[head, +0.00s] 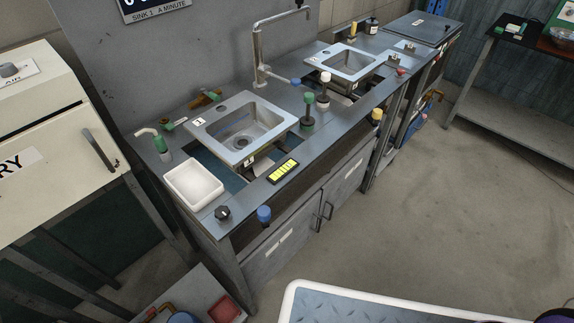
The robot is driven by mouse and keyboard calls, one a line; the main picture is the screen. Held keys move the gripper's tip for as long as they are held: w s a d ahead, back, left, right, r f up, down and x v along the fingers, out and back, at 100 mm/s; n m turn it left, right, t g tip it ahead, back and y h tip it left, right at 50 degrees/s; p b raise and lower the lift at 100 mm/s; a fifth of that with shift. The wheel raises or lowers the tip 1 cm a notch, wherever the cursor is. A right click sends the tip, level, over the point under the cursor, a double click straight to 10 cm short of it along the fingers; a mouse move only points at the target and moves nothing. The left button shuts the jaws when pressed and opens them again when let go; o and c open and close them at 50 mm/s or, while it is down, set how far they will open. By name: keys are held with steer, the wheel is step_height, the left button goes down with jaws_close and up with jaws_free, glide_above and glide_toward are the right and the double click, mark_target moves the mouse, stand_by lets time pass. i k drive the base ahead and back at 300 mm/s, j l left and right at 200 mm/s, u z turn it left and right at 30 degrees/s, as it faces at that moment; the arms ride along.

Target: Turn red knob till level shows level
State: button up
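A small red knob-like part (401,71) sits on the front edge of the counter, near the far sink. It is too small to tell its shape or how it is turned. A black display with yellow bars (283,171) lies on the counter in front of the near sink (241,130). I cannot read any word or level on it. My gripper is not in view.
A black knob (222,212) and a blue knob (264,215) are at the near counter corner. A white tray (193,185) sits beside the near sink. A cream cabinet (55,120) stands left. The floor (440,220) right of the counter is clear.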

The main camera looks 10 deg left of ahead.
mark_target(400, 71)
steer(key=i+l+u, duration=0.15)
steer(key=i+l, duration=0.2)
steer(key=i+l+u, duration=0.15)
steer(key=i+l, duration=0.25)
steer(key=i+l+u, duration=0.2)
steer(key=i+l, duration=0.25)
steer(key=i+l+u, duration=0.15)
steer(key=i+l, duration=0.15)
steer(key=l, duration=0.15)
steer(key=i+l+u, duration=0.15)
steer(key=i+l, duration=0.2)
steer(key=l, duration=0.2)
